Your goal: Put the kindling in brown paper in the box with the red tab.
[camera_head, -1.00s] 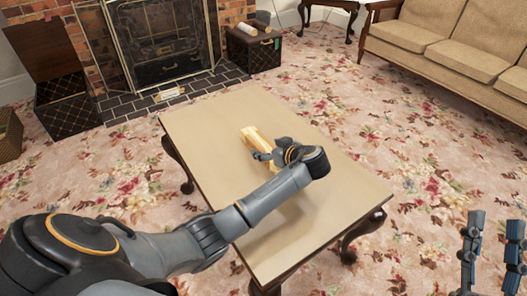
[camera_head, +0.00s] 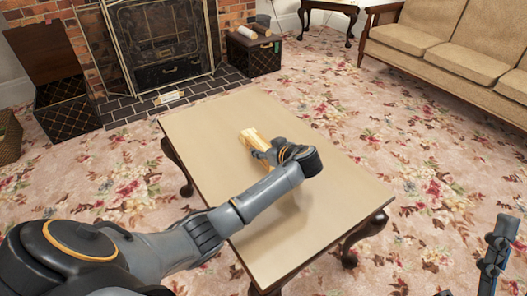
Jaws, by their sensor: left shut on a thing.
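A pale yellow-tan bundle of sticks (camera_head: 249,137), which looks like the kindling, is at the middle of the low table (camera_head: 205,115). My left gripper (camera_head: 264,154) reaches over the table from the left and is shut on its near end. The gripper hides part of it, and I cannot make out its paper wrap or whether it touches the tabletop. An open patterned dark box (camera_head: 66,118) with its lid up stands left of the fireplace. I cannot make out a red tab on it.
A second dark box (camera_head: 252,60) right of the hearth is shut, with a pale roll (camera_head: 247,32) and a dark cylinder (camera_head: 263,20) on top. A small pale item (camera_head: 170,97) lies on the hearth. A sofa (camera_head: 450,50) stands at right. Carpet around the table is clear.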

